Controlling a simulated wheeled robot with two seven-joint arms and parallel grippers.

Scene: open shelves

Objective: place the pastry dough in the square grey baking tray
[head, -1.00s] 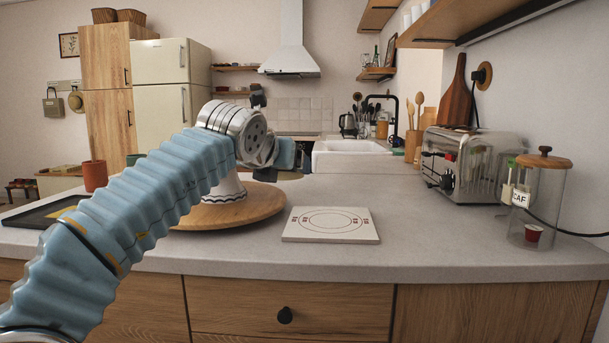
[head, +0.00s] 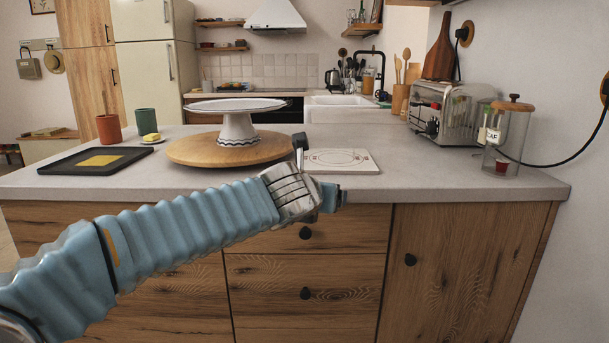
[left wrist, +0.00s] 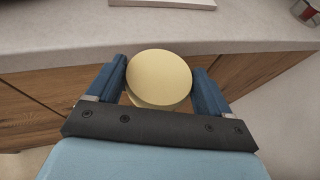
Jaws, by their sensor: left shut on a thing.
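A round, pale yellow piece of pastry dough (left wrist: 159,78) is between the two blue fingers of my left gripper (left wrist: 160,88) in the left wrist view. The gripper is shut on it. In the head view my left gripper (head: 332,196) is in front of the counter's front edge, below the white board; the dough is hidden there behind my wrist. A flat dark grey baking tray (head: 62,165) with a raised rim lies at the left end of the counter, well to the left of the gripper. A flat yellow square (head: 100,160) lies in it. My right gripper is not in view.
A white cake stand (head: 237,128) on a round wooden board (head: 190,150) stands between tray and gripper. A white marked board (head: 345,167), a toaster (head: 440,112) and a glass jar (head: 507,150) are to the right. Two cups (head: 108,128) stand behind the tray.

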